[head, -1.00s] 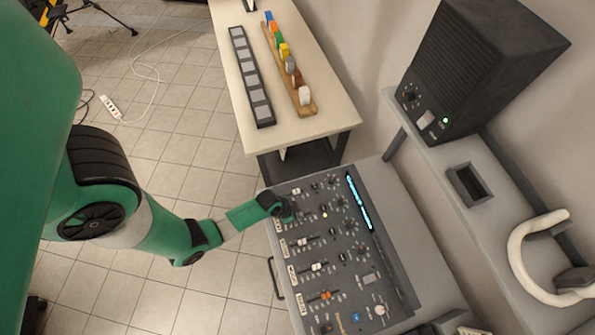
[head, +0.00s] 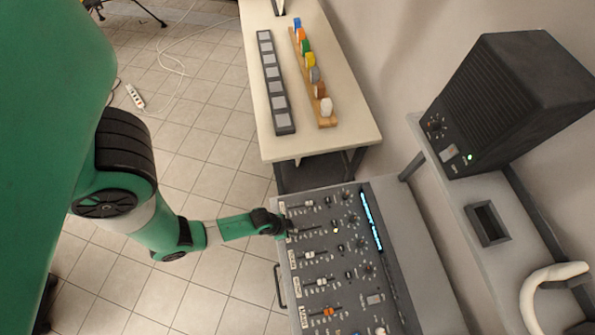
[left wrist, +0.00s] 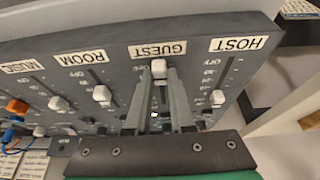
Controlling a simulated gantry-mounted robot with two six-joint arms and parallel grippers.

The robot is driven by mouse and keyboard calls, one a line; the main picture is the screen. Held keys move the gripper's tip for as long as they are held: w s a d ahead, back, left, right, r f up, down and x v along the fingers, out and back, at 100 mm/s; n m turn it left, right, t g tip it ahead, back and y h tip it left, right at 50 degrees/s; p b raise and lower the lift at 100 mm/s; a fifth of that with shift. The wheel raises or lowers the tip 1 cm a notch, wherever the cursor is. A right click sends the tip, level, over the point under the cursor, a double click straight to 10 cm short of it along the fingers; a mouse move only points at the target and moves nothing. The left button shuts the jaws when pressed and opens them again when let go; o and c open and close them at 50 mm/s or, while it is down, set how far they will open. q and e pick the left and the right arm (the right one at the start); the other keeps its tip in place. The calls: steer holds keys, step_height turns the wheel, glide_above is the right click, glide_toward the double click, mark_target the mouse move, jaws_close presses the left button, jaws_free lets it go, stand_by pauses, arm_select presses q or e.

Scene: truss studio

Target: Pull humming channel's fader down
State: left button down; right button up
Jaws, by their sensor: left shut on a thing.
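The grey mixer (head: 350,290) shows in the head view with rows of faders and knobs. In the left wrist view, labels read HOST (left wrist: 237,43), GUEST (left wrist: 157,48), ROOM (left wrist: 86,57) and MUSIC (left wrist: 18,65). My left gripper (left wrist: 158,76) is shut on the white GUEST fader cap (left wrist: 158,68), close to its label. In the head view, the left gripper (head: 284,228) covers that cap at the mixer's left edge. A small yellowish light (head: 335,230) is lit in the same row. My right gripper is in neither view.
The HOST fader (left wrist: 217,97) and ROOM fader (left wrist: 102,95) stand on either side of the gripper. An orange fader (head: 328,312) is further down. A black speaker (head: 510,105) stands at right. A table (head: 350,125) holds coloured pieces behind the mixer.

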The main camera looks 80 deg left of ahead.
arm_select(q)
steer(key=c, duration=0.8)
jaws_free()
steer(key=shift+s, duration=0.15)
steer(key=shift+o, duration=0.2)
steer(key=shift+s+r, duration=0.15)
steer(key=shift+r, duration=0.25)
steer(key=p+v, duration=0.3)
steer(key=v, duration=0.7)
steer(key=shift+r, duration=0.35)
steer(key=shift+s, duration=0.1)
